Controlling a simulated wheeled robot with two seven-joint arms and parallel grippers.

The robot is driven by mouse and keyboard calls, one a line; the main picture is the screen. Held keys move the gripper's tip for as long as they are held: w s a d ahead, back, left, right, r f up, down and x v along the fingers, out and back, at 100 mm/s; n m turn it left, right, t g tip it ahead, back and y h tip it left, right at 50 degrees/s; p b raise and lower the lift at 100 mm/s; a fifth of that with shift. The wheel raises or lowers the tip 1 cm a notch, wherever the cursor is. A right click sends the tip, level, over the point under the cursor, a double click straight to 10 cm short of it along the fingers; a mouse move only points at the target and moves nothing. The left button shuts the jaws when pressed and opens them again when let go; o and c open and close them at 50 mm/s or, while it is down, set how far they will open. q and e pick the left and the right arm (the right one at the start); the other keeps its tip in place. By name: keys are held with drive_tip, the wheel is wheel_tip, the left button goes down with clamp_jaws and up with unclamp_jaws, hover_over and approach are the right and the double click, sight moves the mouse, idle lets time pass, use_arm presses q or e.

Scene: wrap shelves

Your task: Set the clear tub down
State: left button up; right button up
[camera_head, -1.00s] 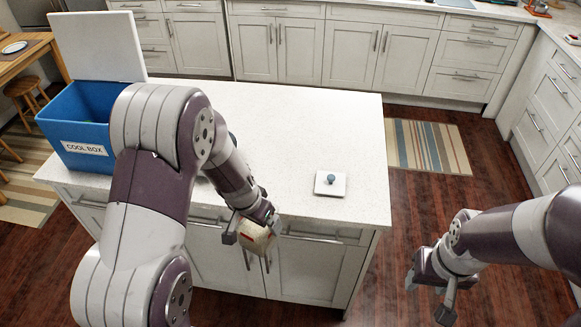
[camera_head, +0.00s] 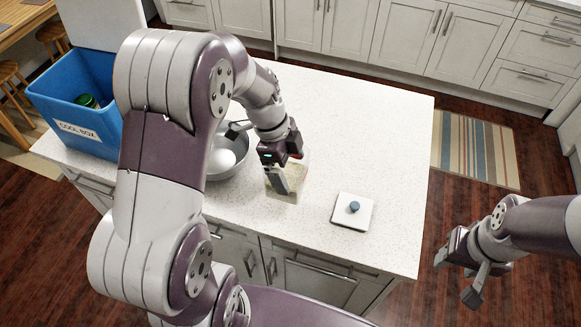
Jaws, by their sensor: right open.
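The clear tub (camera_head: 273,187), with pale contents, is upright at the front part of the white counter. It looks to be at counter level, but its base contact is unclear. My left gripper (camera_head: 272,160) is at the tub, with one finger in front of it. Whether the fingers press on the tub is unclear. My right gripper (camera_head: 466,272) is open and empty, beyond the counter's right side, over the floor.
A metal bowl (camera_head: 234,168) holding something white stands left of the tub, partly behind my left arm. A white square lid (camera_head: 344,219) with a blue knob lies to the right. The blue cool box (camera_head: 62,97) stands open at left. The counter (camera_head: 370,130) is clear behind.

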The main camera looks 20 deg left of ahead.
sight(291, 159)
use_arm(q)
drive_tip(key=w, duration=0.1)
drive_tip(key=w+f, duration=0.2)
drive_tip(key=shift+w+a, duration=0.25)
drive_tip(key=shift+a, duration=0.1)
drive_tip(key=f, duration=0.1)
drive_tip(key=f+p, duration=0.1)
drive_tip(key=f, duration=0.1)
drive_tip(key=shift+s+f, duration=0.1)
drive_tip(key=shift+s, duration=0.25)
drive_tip(key=shift+f, duration=0.3)
drive_tip(key=shift+w+f, duration=0.1)
drive_tip(key=shift+w, duration=0.15)
drive_tip(key=shift+f, duration=0.1)
drive_tip(key=o, duration=1)
drive_tip(key=shift+s, duration=0.1)
drive_tip(key=shift+o, duration=0.3)
use_arm(e)
drive_tip(key=shift+w+r, duration=0.15)
drive_tip(key=shift+r, duration=0.5)
drive_tip(key=shift+r, duration=0.1)
